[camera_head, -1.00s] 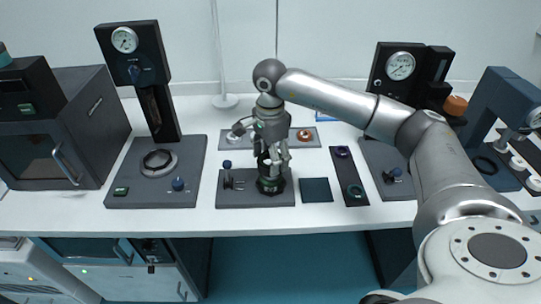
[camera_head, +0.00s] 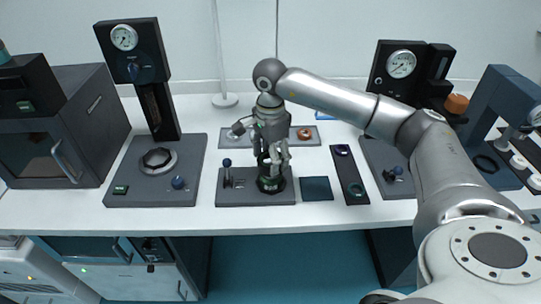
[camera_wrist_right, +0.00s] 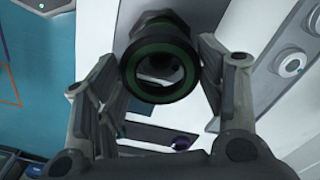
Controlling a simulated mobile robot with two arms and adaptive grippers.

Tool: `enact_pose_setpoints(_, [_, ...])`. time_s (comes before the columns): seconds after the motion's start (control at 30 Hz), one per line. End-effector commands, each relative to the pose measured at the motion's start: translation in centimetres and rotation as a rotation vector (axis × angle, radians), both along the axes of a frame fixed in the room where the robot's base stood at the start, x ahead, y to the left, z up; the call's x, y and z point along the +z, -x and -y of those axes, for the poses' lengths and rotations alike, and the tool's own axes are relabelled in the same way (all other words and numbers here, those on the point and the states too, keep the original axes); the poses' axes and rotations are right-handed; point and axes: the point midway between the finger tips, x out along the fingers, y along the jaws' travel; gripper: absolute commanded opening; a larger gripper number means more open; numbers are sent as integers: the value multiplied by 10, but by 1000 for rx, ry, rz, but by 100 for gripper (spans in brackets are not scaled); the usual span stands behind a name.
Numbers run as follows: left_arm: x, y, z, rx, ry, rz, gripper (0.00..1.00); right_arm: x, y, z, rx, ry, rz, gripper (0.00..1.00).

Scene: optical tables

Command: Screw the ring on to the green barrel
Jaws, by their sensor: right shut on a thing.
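My right gripper (camera_head: 271,158) points down over the dark fixture plate (camera_head: 228,198) at the table's middle. The green barrel (camera_head: 270,184) stands upright on that plate, under and between its fingers; only its dark and green lower part shows. In the right wrist view, my right gripper (camera_wrist_right: 160,85) has a finger on each side of a dark round piece with a green band (camera_wrist_right: 133,67) and an open middle. It is shut on this piece, which I take to be the ring; where it meets the barrel is hard to make out. My left gripper is not in view.
A small lever with a blue knob (camera_head: 227,163) stands left of the gripper on the plate. A dark square mat (camera_head: 317,188) and a strip with a purple and a green ring (camera_head: 355,189) lie to the right. Gauge stands (camera_head: 153,189) flank the middle.

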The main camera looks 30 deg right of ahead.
Motion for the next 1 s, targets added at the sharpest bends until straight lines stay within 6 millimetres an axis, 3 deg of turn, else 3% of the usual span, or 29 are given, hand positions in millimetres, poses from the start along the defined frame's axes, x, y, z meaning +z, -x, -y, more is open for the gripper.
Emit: enact_pose_setpoints(1.0, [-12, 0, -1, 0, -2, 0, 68, -15, 0, 0, 0, 0, 0, 44])
